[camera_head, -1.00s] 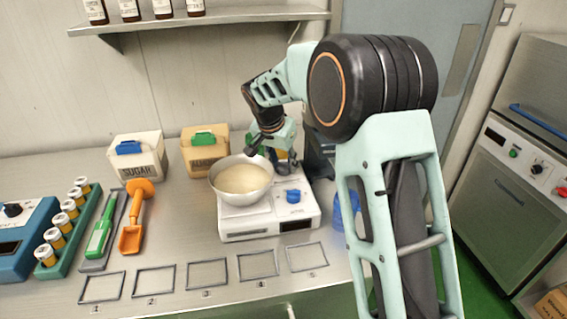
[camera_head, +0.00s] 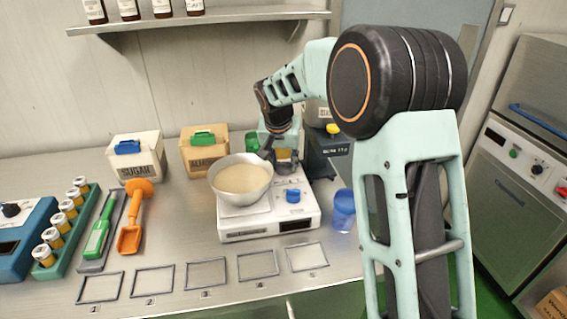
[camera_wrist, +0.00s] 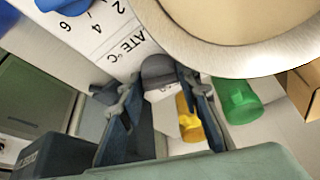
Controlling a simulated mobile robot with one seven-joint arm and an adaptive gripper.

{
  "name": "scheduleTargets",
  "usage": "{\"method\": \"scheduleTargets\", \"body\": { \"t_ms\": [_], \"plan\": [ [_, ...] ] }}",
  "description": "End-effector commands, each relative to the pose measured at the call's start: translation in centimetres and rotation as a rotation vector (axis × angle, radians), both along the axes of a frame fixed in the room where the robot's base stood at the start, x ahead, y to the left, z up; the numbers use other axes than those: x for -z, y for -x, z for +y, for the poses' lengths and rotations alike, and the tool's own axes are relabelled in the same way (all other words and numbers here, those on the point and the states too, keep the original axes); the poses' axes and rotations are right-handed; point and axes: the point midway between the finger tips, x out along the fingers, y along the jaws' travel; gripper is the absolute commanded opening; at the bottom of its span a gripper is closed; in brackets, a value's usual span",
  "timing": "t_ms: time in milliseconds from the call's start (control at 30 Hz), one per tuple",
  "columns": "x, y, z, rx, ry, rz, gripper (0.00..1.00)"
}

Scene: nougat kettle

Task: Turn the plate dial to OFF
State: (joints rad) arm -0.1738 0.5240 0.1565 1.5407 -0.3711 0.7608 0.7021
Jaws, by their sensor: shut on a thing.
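The blue plate dial (camera_head: 293,196) sits on the front right of the white hot plate (camera_head: 245,225). Its blue edge (camera_wrist: 62,6) shows at the top left of the wrist view, beside printed numbers; its setting cannot be read. A metal kettle (camera_head: 222,193) of pale mix stands on the plate. My gripper (camera_head: 274,155) is behind the kettle's right rim, behind and left of the dial. In the wrist view my gripper (camera_wrist: 160,80) has its fingers either side of a dark grey rounded piece (camera_wrist: 158,68), seemingly the kettle's handle, at the rim. The grip contact is partly hidden.
A blue cup (camera_head: 343,208) stands right of the plate. A dark block (camera_head: 328,160) stands behind it. Bins of sugar (camera_head: 135,160) and another ingredient (camera_head: 205,155) stand behind left. An orange scoop (camera_head: 130,235) lies left. Numbered frames (camera_head: 206,272) line the front.

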Motion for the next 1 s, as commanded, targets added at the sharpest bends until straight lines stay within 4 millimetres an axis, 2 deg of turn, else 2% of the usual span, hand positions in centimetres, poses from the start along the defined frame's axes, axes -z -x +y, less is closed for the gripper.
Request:
{"method": "scheduleTargets", "body": {
  "t_ms": [33, 167, 533, 667, 1000],
  "plan": [
    [-0.1, 0.0, 0.0, -0.002, 0.001, -0.002, 0.33],
    [-0.1, 0.0, 0.0, -0.001, 0.001, -0.002, 0.47],
    [-0.6, 0.1, 0.1, 0.000, 0.000, -0.002, 0.48],
    [-2.3, 0.8, 0.2, -0.001, -0.001, -0.005, 0.48],
    [-8.8, 3.5, 0.7, -0.001, 0.000, -0.004, 0.48]
  ]
}}
